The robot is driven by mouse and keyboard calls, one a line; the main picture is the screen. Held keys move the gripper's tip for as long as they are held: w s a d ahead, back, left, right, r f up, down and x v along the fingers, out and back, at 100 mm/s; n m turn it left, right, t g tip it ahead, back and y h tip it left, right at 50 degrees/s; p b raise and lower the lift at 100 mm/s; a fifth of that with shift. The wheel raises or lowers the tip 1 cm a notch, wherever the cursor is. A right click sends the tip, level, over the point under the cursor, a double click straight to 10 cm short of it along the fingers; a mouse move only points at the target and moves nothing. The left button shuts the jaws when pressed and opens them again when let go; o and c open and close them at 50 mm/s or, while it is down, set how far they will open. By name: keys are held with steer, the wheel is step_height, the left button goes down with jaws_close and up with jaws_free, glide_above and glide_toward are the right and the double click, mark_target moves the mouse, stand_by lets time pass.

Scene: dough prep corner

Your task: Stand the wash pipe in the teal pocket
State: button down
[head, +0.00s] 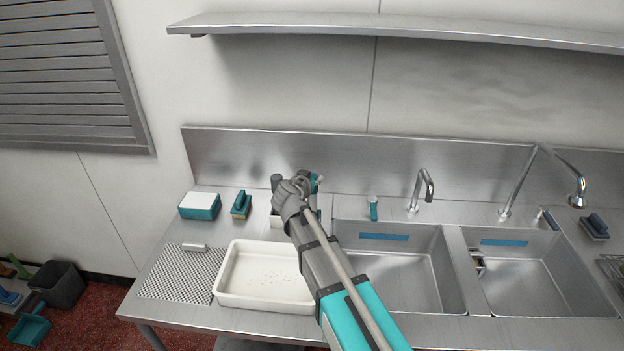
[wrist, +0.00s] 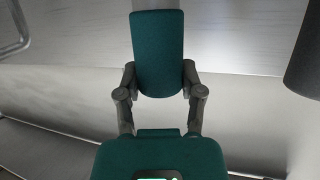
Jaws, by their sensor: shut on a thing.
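My gripper (head: 303,187) is over the back of the counter, left of the sinks. In the wrist view its two fingers (wrist: 160,94) are closed on the sides of a teal piece with a pale grey part beyond it, which I take to be the wash pipe (wrist: 158,50). In the head view a teal and white bit of the held pipe (head: 313,178) shows beside the gripper, and my arm hides much of the rest. A pale holder (head: 275,219) stands just below and behind the gripper, partly hidden. I cannot make out a teal pocket in it.
A dark grey cylinder (head: 276,181) rises by the holder. A teal-handled brush (head: 241,204) and a teal and white block (head: 200,206) stand left. A white tray (head: 228,285) lies in front, beside a perforated mat (head: 170,272). A small teal upright thing (head: 373,208) stands behind the left sink (head: 430,270).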

steer(key=shift+f+b, duration=0.35)
steer(key=shift+f, duration=0.05)
steer(key=shift+c, duration=0.7)
jaws_free()
steer(key=shift+o, duration=0.7)
steer(key=shift+s+r, duration=0.1)
steer(key=shift+s, duration=0.05)
steer(key=p+v, duration=0.3)
steer(key=v, duration=0.5)
steer(key=shift+s, duration=0.35)
stand_by(0.9)
steer(key=shift+a+r, duration=0.15)
stand_by(0.4)
